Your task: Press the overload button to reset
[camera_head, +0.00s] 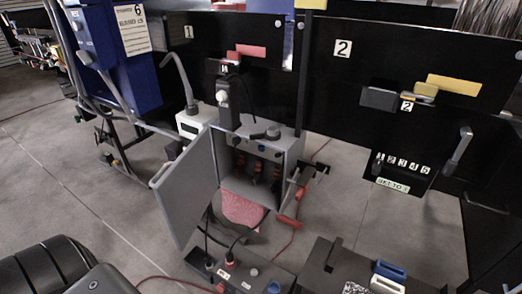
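A small grey cabinet (291,158) stands in the middle of the view, with its grey door (181,190) swung open to the left. Inside it are dark parts and reddish-orange components (276,172), too small to make out. A dark control box (245,275) sits low at the bottom middle, with a red plug and several small buttons or knobs on top. I cannot tell which part is the overload button. Neither of my grippers shows.
Black panels marked 1 (188,32) and 2 (343,48) stand behind. A blue cabinet (125,70) is at the upper left. A red-handled tool (289,220) is right of the grey cabinet. Red cables cross the floor. Grey floor (90,190) is open at the left.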

